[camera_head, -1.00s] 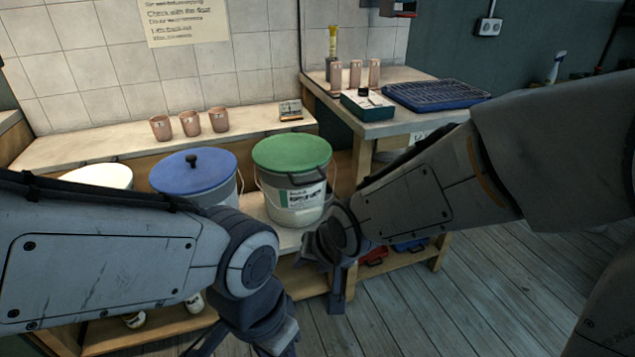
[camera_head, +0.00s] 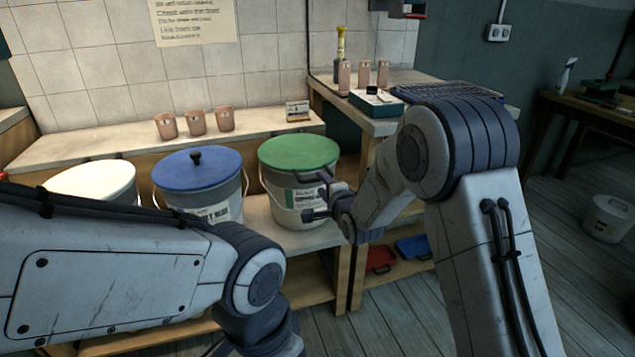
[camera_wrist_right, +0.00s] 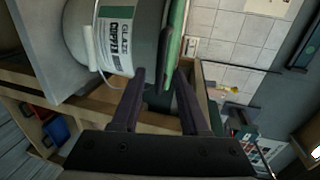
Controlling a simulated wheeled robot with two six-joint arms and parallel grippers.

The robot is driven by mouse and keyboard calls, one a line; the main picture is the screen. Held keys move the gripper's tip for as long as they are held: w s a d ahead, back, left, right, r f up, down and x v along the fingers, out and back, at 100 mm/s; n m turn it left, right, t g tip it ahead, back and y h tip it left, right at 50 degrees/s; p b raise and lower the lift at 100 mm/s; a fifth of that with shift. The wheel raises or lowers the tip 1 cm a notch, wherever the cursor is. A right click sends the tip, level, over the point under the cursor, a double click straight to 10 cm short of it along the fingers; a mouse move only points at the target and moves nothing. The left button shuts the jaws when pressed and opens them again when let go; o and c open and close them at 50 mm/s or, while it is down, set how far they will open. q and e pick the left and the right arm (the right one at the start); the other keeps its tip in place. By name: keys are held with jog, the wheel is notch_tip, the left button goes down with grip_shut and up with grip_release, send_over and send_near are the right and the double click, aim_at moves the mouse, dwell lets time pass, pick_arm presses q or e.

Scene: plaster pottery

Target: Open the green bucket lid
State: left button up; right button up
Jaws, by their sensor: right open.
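The green lid (camera_head: 298,152) sits flat on a white bucket (camera_head: 295,205) with a printed label, on the low shelf. My right gripper (camera_head: 319,195) is open at the bucket's front right, by the lid's rim. In the right wrist view the open fingers (camera_wrist_right: 161,78) point at the rim of the green lid (camera_wrist_right: 176,32), with one finger toward the bucket wall (camera_wrist_right: 128,40) and the other on the lid's top side. A dark tab at the rim lies between or close to the fingertips; contact cannot be told. My left arm crosses the lower left; its gripper is out of frame.
A blue-lidded bucket (camera_head: 198,168) and a white-lidded bucket (camera_head: 95,180) stand to the left. Several pink cups (camera_head: 196,122) line the ledge behind. A wooden bench (camera_head: 385,122) with a teal box and blue rack stands close on the right.

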aim_at(318, 180)
jog(key=shift+x, duration=2.1)
grip_shut()
